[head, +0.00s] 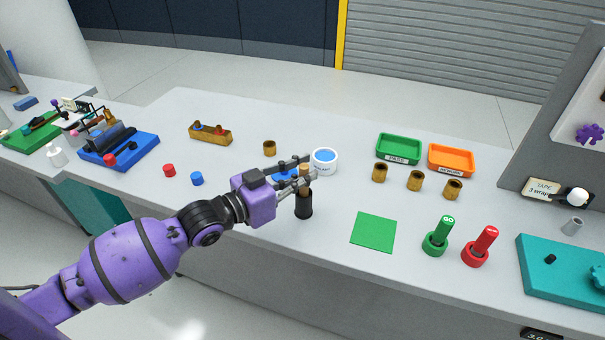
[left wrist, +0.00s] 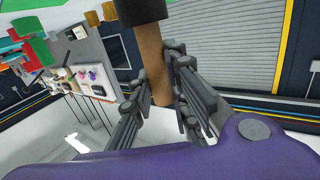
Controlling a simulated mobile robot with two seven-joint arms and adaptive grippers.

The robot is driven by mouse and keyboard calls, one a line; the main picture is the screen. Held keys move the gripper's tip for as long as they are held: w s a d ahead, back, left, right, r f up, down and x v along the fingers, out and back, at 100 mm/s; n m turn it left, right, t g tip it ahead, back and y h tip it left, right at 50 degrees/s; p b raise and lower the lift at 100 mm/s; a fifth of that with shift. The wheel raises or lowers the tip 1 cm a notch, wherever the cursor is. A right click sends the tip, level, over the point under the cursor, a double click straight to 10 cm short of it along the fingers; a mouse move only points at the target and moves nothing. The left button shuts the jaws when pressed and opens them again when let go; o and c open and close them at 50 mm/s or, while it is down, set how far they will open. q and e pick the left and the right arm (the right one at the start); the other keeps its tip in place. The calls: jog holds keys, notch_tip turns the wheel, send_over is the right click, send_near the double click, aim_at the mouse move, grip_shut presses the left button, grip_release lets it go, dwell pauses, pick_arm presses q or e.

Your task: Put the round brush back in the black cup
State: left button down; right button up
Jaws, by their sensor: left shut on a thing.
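The black cup (head: 304,208) stands upright near the front of the table's middle in the head view. The round brush (head: 304,172) shows as a tan wooden handle standing upright over the cup. My left gripper (head: 300,178) is shut on this handle, just above the cup. In the left wrist view the tan handle (left wrist: 152,62) runs between the fingers of my left gripper (left wrist: 162,98), with its lower end meeting the black cup (left wrist: 140,11). The bristles are hidden, and I cannot tell how deep the brush sits. My right gripper is not in view.
A white tub (head: 323,162) with a blue top stands just behind the gripper. A blue object (head: 284,175) is partly hidden by the fingers. Several brown cups (head: 415,181) stand to the right.

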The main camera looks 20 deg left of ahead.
pick_arm(q)
jog(key=shift+f, duration=0.2)
jog(key=c, duration=1.7)
grip_release()
jog(key=shift+r, duration=0.2)
jog(key=v, duration=1.2)
